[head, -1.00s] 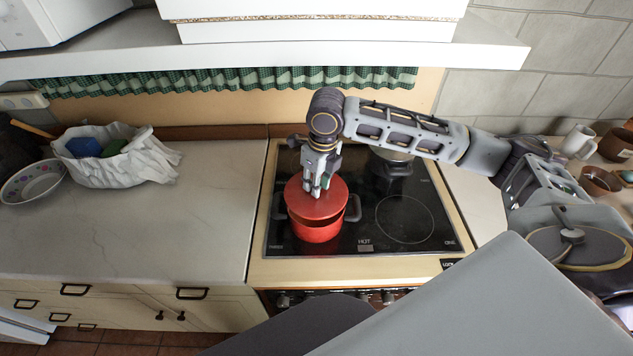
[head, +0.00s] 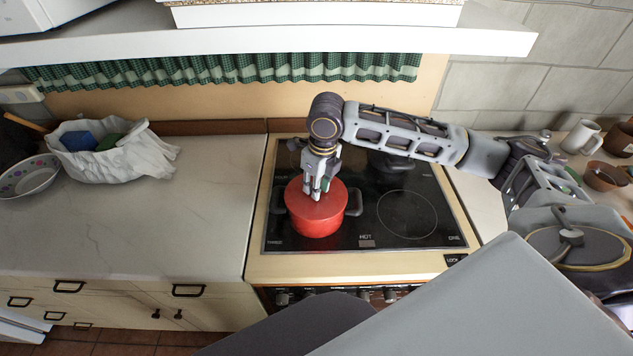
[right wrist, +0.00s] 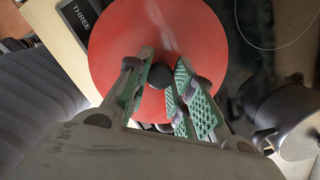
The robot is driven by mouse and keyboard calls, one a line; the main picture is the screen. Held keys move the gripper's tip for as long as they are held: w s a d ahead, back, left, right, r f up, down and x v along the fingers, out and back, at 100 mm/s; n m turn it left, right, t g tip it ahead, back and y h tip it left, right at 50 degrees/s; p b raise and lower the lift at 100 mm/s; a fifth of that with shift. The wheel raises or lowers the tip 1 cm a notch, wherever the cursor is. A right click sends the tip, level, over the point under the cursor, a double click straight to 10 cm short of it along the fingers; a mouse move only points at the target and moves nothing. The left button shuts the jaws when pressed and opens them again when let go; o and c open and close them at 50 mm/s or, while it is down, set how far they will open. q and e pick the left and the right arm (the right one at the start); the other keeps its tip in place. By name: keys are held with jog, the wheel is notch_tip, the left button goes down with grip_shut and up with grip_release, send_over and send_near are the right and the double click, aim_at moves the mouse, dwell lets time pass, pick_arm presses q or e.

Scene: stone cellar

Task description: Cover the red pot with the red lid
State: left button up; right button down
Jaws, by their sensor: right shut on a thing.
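The red pot (head: 316,228) stands on the front left of the black stovetop, with dark handles at its sides. The red lid (head: 337,203) lies over its top and looks level, with no clear gap to the rim. My right gripper (head: 317,194) is above the lid, pointing down, shut on its dark knob. In the right wrist view the green-padded fingers (right wrist: 160,85) are on either side of the black knob, and the round lid (right wrist: 112,50) fills the middle and hides the pot. My left gripper is not in view.
The stovetop (head: 405,215) has a free ring to the right of the pot. A metal pot (right wrist: 292,122) shows beside the lid in the right wrist view. A white bag (head: 125,158) and a bowl (head: 28,178) are on the left counter. A mug (head: 580,137) stands far right.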

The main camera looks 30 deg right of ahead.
jog(key=shift+f, duration=0.15)
jog(key=c, duration=1.2)
grip_release()
jog(key=shift+o, duration=0.2)
notch_tip(320, 180, up, 12)
jog(key=s, duration=0.1)
jog(key=shift+s+d, duration=0.15)
jog(key=shift+d, duration=0.1)
jog(key=shift+s+f, duration=0.1)
dwell(0.3)
